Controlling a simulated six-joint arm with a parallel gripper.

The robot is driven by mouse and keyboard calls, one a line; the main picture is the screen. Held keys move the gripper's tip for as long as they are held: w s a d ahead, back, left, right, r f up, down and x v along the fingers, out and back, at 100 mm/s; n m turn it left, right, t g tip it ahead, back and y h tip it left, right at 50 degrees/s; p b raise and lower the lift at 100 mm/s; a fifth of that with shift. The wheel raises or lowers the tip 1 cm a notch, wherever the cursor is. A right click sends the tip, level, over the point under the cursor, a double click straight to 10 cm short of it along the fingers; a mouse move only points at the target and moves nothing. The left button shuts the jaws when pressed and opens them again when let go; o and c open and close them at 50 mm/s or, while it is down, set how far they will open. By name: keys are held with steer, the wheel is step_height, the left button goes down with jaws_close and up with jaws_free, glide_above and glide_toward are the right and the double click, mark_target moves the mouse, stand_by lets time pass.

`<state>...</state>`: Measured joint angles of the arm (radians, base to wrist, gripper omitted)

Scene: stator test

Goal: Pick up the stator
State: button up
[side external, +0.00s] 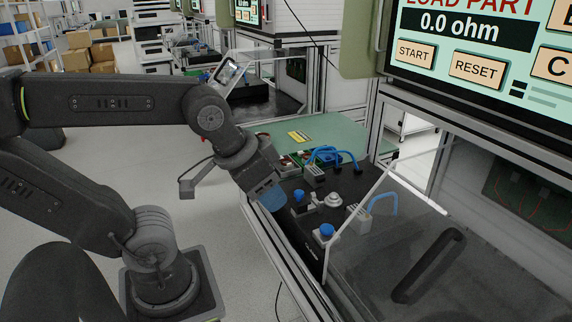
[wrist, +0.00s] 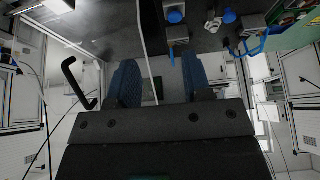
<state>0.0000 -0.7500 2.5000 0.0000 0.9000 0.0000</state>
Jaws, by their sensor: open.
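My gripper (side external: 272,198) hangs at the near left edge of the dark test bench (side external: 300,232), pointing down, with a blue finger showing. In the wrist view its two blue fingers (wrist: 160,82) stand wide apart with nothing between them. I cannot clearly make out a stator. A green tray (side external: 287,162) with small copper-brown parts lies behind my gripper; these may be stators, but they are too small to tell. The tray's corner shows at the upper right of the wrist view (wrist: 291,17).
A test fixture (side external: 328,200) with blue knobs and blue cables stands right of my gripper. A clear hinged cover with a black handle (side external: 428,265) is farther right. A screen (side external: 475,60) reads "LOAD PART" and "0.0 ohm". A green mat (side external: 345,128) lies behind.

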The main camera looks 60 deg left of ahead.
steer(key=o, duration=0.6)
steer(key=w+a+r+n+g+y, duration=0.15)
steer(key=w+a+n, duration=0.25)
steer(key=w+a, duration=0.4)
steer(key=w+a+r+n+g+h, duration=0.1)
steer(key=w+a+r+n, duration=0.25)
steer(key=w+a, duration=0.4)
steer(key=n+g, duration=0.3)
steer(key=n, duration=0.8)
glide_above(286, 159)
steer(key=d, duration=0.2)
steer(key=shift+m, duration=0.25)
steer(key=f, duration=2.1)
steer(key=shift+s+f, duration=0.25)
steer(key=shift+a+f, duration=0.25)
steer(key=shift+f, duration=1.2)
steer(key=shift+a+f, duration=0.2)
steer(key=shift+f, duration=1.25)
